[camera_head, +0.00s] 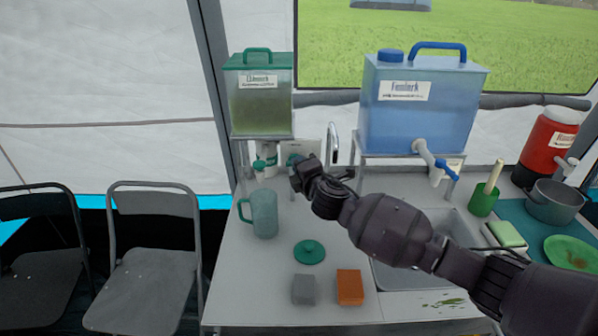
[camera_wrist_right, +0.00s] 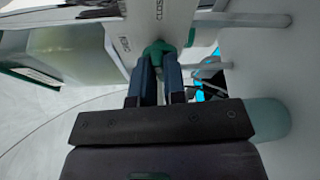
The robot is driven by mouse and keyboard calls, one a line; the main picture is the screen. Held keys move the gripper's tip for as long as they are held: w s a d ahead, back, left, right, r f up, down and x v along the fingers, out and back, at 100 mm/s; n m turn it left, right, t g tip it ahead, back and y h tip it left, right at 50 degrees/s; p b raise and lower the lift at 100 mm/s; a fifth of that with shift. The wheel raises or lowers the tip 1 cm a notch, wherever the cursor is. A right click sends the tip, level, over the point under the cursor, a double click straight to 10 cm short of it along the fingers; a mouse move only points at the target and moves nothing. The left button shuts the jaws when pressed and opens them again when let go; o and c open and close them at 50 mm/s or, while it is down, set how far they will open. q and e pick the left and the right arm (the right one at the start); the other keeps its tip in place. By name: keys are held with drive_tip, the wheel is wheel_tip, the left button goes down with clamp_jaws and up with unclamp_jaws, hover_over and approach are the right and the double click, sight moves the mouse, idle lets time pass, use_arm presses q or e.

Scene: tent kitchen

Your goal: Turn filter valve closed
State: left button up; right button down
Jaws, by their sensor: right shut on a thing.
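The filter valve shows in the right wrist view as a small green handle (camera_wrist_right: 158,47) in front of a white panel (camera_wrist_right: 150,18) with dark lettering, partly readable as "CLOS". My right gripper (camera_wrist_right: 160,62) is shut on this green handle, with one blue-grey finger on each side. In the head view my right gripper (camera_head: 297,168) reaches in from the right, beside the stand of a green-lidded tank (camera_head: 262,108). The gripper and arm hide most of the valve there, so its angle is hard to tell. My left gripper is not in view.
A large blue tank (camera_head: 420,110) with a tap stands on the right. A teal pitcher (camera_head: 263,215), a green lid (camera_head: 309,252), a grey block (camera_head: 303,290) and an orange block (camera_head: 350,287) sit on the counter. A sink (camera_head: 400,278) lies under my arm.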

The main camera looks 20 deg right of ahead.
drive_tip(key=shift+m+t+b, duration=0.5)
drive_tip(key=shift+m+b, duration=0.3)
drive_tip(key=shift+m, duration=0.3)
drive_tip(key=c, duration=1.3)
unclamp_jaws()
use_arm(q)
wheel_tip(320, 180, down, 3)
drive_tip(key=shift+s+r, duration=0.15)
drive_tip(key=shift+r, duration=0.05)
use_arm(e)
drive_tip(key=shift+o, duration=0.6)
drive_tip(key=shift+w+f, duration=0.1)
drive_tip(key=shift+w, duration=0.05)
use_arm(q)
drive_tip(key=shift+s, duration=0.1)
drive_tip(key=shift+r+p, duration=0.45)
drive_tip(key=shift+p, duration=0.05)
use_arm(e)
drive_tip(key=s+d, duration=0.1)
drive_tip(key=s, duration=0.9)
drive_tip(key=shift+s, duration=0.4)
